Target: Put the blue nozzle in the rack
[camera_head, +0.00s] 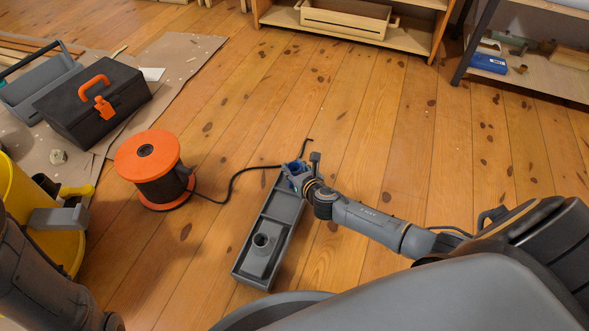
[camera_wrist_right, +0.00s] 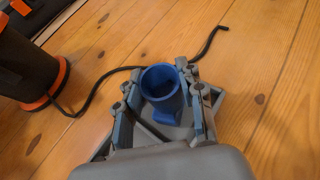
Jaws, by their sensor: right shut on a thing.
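The blue nozzle (camera_wrist_right: 160,82) stands with its round opening upward between the fingers of my right gripper (camera_head: 294,168), which is shut on it. The nozzle shows only as a small blue patch in the head view (camera_head: 293,167). The rack (camera_head: 278,208) is a long grey tray on the floor with walled compartments. My gripper and the nozzle are at its far end, over the far compartment; the rack's corner shows below them in the wrist view (camera_wrist_right: 229,97). I cannot tell whether the nozzle touches the rack's floor. My left gripper is out of view.
A grey nozzle (camera_head: 261,244) sits in the rack's near compartment. An orange-and-black cable reel (camera_head: 150,165) stands to the left, its black cord (camera_head: 232,183) running behind the rack. A black toolbox (camera_head: 95,105) and yellow bucket (camera_head: 25,215) are farther left. Floor right of the rack's far end is clear.

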